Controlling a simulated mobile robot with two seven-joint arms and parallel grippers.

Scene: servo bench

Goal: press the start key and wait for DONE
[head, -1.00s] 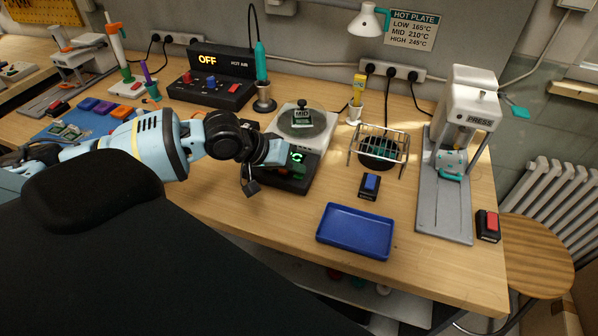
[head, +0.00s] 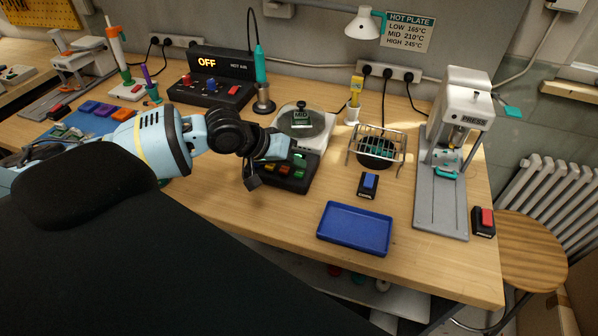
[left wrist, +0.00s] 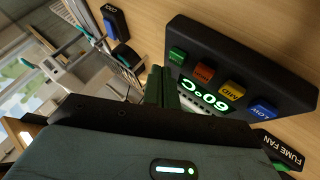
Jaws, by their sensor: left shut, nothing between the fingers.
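The hot plate (head: 312,136) has a round grey top bearing a dark knobbed piece with a MID label (head: 302,117). Its black control box (head: 272,184) is at the front. The lit green display (left wrist: 205,96) reads 60°C, upside down; no DONE shows. My left gripper (head: 281,148) is shut and empty over the far part of the box. I cannot tell whether it touches. My right gripper is not in view.
A blue tray (head: 355,247), a blue button box (head: 368,184) and a wire rack (head: 377,141) stand right of the box. The press (head: 440,190) and a red button box (head: 483,220) are farther right.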

